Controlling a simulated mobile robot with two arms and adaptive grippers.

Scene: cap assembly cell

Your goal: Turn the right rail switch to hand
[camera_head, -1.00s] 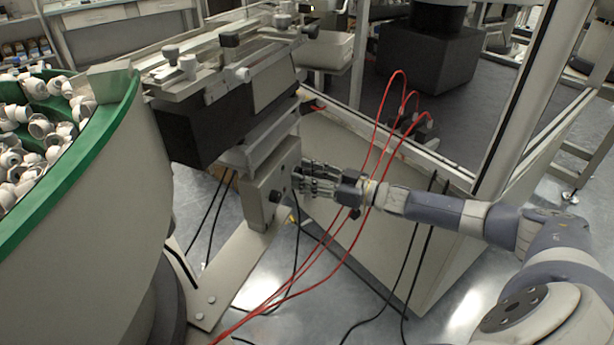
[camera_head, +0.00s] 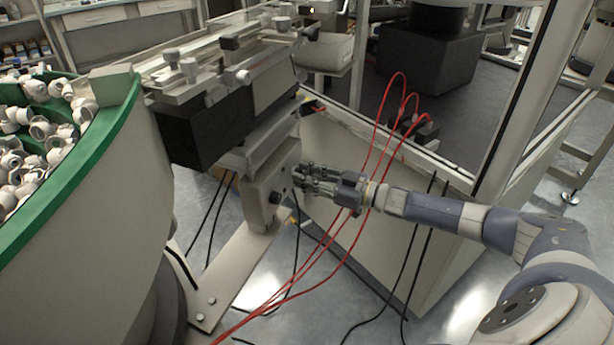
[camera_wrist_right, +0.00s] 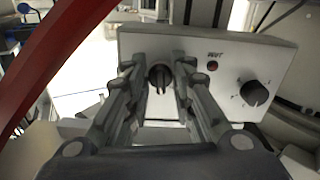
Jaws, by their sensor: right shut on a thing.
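The right rail's control box (camera_head: 262,192) is a pale box under the rail in the head view. In the right wrist view its face (camera_wrist_right: 225,60) carries a dark rotary switch (camera_wrist_right: 159,78), a small red lamp (camera_wrist_right: 213,66) and a black knob (camera_wrist_right: 254,93) with marks around it. My right gripper (camera_head: 300,178) reaches the box face from the right. In the wrist view its fingers (camera_wrist_right: 160,80) are closed in on both sides of the switch, which shows between the tips. Which position the switch points to is hard to read. My left gripper is not in view.
A green-rimmed bowl feeder (camera_head: 110,130) full of white caps stands at the left. A pale machine cabinet (camera_head: 400,240) stands behind my right arm. Black cables hang below the box.

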